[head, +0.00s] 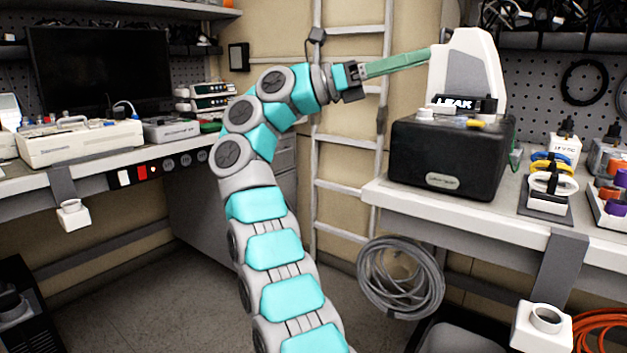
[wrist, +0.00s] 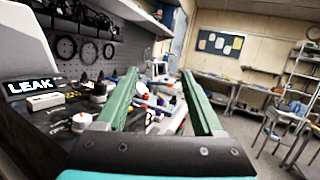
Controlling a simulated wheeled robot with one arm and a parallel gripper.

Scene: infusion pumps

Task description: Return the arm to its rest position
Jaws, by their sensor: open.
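My arm, in turquoise and grey segments, rises from the bottom of the head view and bends right at the top. My gripper (head: 398,63) has long green fingers that point right, level with the upper part of a white device. In the wrist view my gripper (wrist: 160,92) shows two green fingers spread wide apart, with nothing held between them. In the head view the fingertips overlap the left edge of the white device (head: 472,70); I cannot tell whether they touch it.
A ladder (head: 345,130) stands behind my arm. A coiled grey hose (head: 400,280) hangs below the bench. The left bench (head: 30,177) holds instruments and a dark monitor (head: 100,70). Open floor lies between.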

